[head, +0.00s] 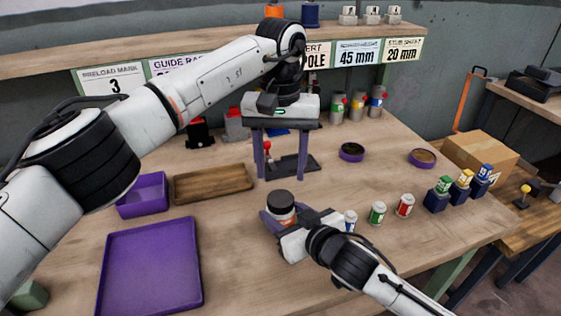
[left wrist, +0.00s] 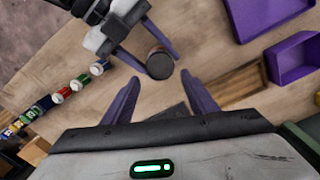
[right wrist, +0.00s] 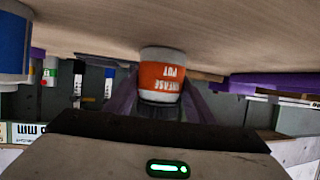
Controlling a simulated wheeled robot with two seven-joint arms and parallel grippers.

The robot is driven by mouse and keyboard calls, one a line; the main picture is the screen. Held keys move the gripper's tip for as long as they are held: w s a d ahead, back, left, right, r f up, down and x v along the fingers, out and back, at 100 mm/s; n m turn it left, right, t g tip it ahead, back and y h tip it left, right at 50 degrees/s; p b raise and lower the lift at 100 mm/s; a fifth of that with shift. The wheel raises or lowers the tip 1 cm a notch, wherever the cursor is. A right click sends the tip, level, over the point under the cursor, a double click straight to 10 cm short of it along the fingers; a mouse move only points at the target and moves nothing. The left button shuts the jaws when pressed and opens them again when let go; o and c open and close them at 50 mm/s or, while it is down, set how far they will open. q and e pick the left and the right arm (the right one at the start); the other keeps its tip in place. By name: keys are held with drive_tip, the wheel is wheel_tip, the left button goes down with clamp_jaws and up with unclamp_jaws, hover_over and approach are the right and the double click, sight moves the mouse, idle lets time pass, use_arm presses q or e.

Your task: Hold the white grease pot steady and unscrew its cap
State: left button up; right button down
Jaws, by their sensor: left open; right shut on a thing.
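The white grease pot (right wrist: 163,55) has an orange label and a dark cap (head: 281,198). It stands upright at the middle of the table, its base on or close to the wood. My right gripper (head: 283,224) is shut around its sides, one finger on each side. The pot looks inverted in the right wrist view. My left gripper (head: 280,177) is open and empty, fingers pointing down, above the table behind the pot. In the left wrist view the round cap (left wrist: 160,65) shows just beyond the left fingertips, apart from them.
A purple tray (head: 103,270), a purple bin (head: 148,187) and a wooden tray (head: 213,198) lie to the left. Several small labelled cans, including a green one (head: 377,213), stand right of the pot. Two round dishes (head: 351,152) (head: 422,158) lie farther back. A shelf (head: 150,47) spans the back.

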sight(281, 198)
use_arm(q)
wheel_tip(281, 198, down, 8)
drive_tip(key=shift+r, duration=0.25)
